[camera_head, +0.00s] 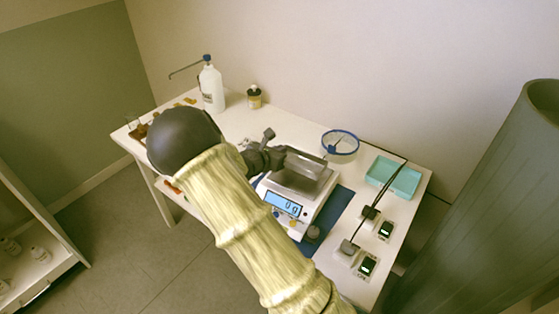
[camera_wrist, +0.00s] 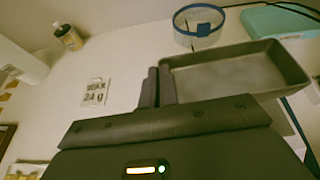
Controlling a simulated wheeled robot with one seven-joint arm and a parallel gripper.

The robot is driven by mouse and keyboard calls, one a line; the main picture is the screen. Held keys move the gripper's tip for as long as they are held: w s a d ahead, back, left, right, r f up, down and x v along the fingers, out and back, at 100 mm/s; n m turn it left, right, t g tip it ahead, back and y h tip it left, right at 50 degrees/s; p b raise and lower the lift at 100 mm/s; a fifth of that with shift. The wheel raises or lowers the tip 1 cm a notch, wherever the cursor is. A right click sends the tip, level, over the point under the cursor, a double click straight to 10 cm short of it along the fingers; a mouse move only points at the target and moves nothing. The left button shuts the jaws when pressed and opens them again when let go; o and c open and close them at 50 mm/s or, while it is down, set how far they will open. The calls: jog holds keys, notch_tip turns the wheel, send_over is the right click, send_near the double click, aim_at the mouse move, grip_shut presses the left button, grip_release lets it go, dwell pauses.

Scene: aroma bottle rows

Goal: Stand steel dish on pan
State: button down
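The steel dish (camera_head: 308,172) is a grey rectangular tray over the white scale (camera_head: 318,209) in the head view. In the wrist view the dish (camera_wrist: 235,72) lies right of the fingers, open side up, with nothing visible in it. My gripper (camera_wrist: 160,72) has its two fingers close together with the dish's near-left wall between them. The gripper also shows at the dish's left end in the head view (camera_head: 283,158). The scale's display (camera_head: 283,203) reads 0 g. The pan is mostly hidden under the dish, so any gap between them is hard to tell.
A blue-rimmed clear container (camera_head: 340,142) stands behind the dish, and a teal tray (camera_head: 394,178) stands to the right. Cabled devices (camera_head: 366,215) sit at the right front. A white pump bottle (camera_head: 211,88) and a small amber bottle (camera_head: 254,97) stand at the back left.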

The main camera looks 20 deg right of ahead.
jog(key=shift+s, duration=0.1)
jog(key=shift+d+f, duration=0.1)
jog(key=shift+f, duration=1.7)
jog(key=shift+f+b, duration=0.15)
jog(key=shift+b, duration=0.15)
jog(key=c, duration=1.7)
grip_release()
jog(key=shift+r, duration=0.25)
jog(key=p+v, duration=0.1)
jog(key=v, duration=1.1)
jog(key=shift+f, duration=0.15)
